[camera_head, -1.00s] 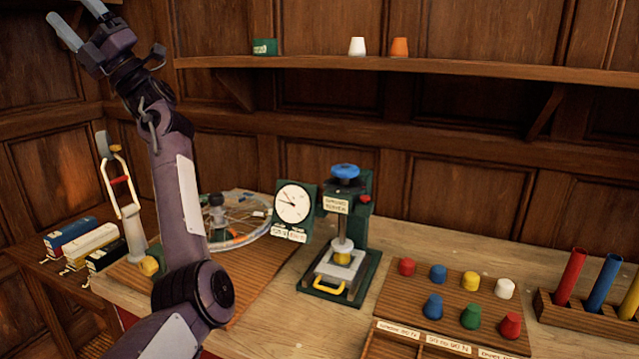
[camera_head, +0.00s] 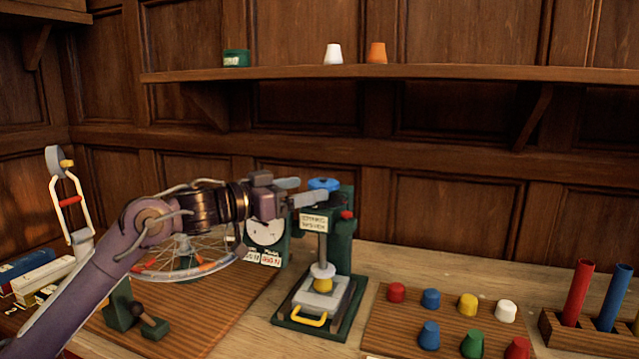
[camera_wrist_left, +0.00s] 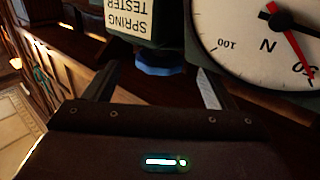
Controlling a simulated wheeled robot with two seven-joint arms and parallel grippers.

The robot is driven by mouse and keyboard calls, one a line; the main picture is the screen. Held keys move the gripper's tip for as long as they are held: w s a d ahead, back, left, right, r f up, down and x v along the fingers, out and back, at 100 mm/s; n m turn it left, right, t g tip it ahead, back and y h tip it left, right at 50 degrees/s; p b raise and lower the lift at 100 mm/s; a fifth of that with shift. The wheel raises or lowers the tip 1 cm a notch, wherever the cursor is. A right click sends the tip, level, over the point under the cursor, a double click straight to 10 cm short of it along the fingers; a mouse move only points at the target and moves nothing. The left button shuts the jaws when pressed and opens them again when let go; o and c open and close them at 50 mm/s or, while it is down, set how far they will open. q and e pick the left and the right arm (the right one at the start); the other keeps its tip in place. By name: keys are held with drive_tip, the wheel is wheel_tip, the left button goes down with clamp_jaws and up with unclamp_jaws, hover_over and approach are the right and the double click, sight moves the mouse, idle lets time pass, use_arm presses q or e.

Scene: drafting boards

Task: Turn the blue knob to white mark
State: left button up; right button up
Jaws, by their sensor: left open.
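The blue knob (camera_head: 324,184) sits on top of the green spring tester (camera_head: 341,236), which stands on the bench. My left gripper (camera_head: 309,190) is open, its fingers pointing right, close to the left side of the knob. In the left wrist view the blue knob (camera_wrist_left: 163,63) shows between the open fingers (camera_wrist_left: 157,72), partly hidden by the upside-down tester label (camera_wrist_left: 130,17). I cannot tell whether a finger touches it. The white mark cannot be made out. My right gripper is out of view.
A round gauge (camera_head: 265,234) stands left of the tester, partly behind my left arm; its dial also shows in the left wrist view (camera_wrist_left: 262,45). Coloured pegs on a board (camera_head: 383,322) are at right. A shelf (camera_head: 440,73) runs above.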

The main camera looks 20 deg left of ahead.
sight(310, 187)
use_arm(q)
drive_tip(key=p+x, duration=0.1)
drive_tip(key=x, duration=0.4)
drive_tip(key=shift+w+d, duration=0.1)
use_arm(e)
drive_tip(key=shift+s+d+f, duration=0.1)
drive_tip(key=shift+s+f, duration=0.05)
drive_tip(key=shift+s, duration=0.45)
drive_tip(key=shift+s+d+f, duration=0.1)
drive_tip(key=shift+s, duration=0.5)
use_arm(q)
drive_tip(key=c, duration=1)
